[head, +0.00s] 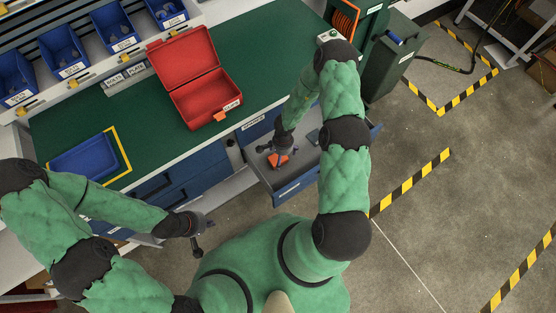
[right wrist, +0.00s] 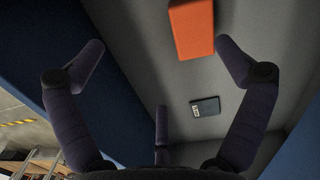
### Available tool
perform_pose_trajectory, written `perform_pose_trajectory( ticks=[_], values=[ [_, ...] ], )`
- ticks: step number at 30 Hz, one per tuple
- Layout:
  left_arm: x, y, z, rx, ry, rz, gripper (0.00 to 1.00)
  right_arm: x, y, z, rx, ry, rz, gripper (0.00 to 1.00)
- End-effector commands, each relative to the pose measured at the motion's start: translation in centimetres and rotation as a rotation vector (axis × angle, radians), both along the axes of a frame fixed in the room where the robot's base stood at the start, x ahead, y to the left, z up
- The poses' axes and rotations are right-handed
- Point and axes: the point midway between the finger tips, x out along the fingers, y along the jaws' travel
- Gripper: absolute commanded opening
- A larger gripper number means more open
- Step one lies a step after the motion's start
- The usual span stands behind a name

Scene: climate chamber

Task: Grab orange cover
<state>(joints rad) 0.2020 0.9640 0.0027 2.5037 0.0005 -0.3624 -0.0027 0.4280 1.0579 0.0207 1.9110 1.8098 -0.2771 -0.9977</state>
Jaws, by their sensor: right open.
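The orange cover (head: 278,160) lies in the open drawer (head: 291,187) below the workbench. In the right wrist view the orange cover (right wrist: 192,28) is a plain block near the top, on the grey drawer floor. My right gripper (head: 275,152) reaches down into the drawer close by the cover and partly hides it. In the right wrist view my right gripper (right wrist: 162,58) has its fingers spread wide with nothing between them; the cover is beyond them, towards the right finger. My left gripper (head: 203,232) is empty, fingers apart, in front of the bench.
A small dark labelled item (right wrist: 205,106) also lies in the drawer, whose blue walls stand close around my right gripper. An open red case (head: 205,97), a blue tray (head: 84,157) and several blue bins (head: 62,50) are at the bench.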

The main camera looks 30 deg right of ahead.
Motion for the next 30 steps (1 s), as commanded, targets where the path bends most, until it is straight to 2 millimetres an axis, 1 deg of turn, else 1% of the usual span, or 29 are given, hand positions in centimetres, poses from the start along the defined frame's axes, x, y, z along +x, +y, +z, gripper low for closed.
perform_pose_trajectory(
  ticks=[1, 3, 9, 14, 17, 21, 24, 30],
  values=[
    [0.0, 0.0, -0.2, 0.0, 0.0, 0.0, 0.0, 0.7, -0.6, -0.4, 0.007, 0.001, -0.055, 1.0],
    [0.0, 0.0, -0.2, 0.0, -0.001, 0.001, 0.0, 1.4, -1.2, -0.7, 0.018, 0.001, -0.117, 1.0],
    [0.0, 0.0, -0.3, 0.0, -0.001, 0.0, 0.0, 2.7, -2.2, -1.1, 0.039, -0.003, -0.219, 1.0],
    [0.1, 0.0, -0.6, 0.0, -0.001, 0.001, 0.0, 2.9, -2.3, -1.8, 0.044, -0.003, -0.239, 1.0],
    [0.1, 0.0, -1.2, 0.0, -0.001, 0.001, 0.0, 2.9, -2.1, -2.9, 0.045, -0.002, -0.24, 1.0],
    [0.0, 0.0, -2.1, 0.0, -0.001, 0.001, 0.0, 2.9, -1.8, -5.1, 0.046, -0.002, -0.24, 1.0],
    [0.1, 0.0, -2.6, 0.0, -0.001, 0.001, 0.0, 2.9, -1.7, -6.4, 0.044, -0.004, -0.239, 1.0],
    [0.0, 0.0, -3.0, 0.0, -0.001, 0.001, 0.0, 2.9, -1.5, -7.4, 0.044, -0.004, -0.239, 1.0]
  ],
)
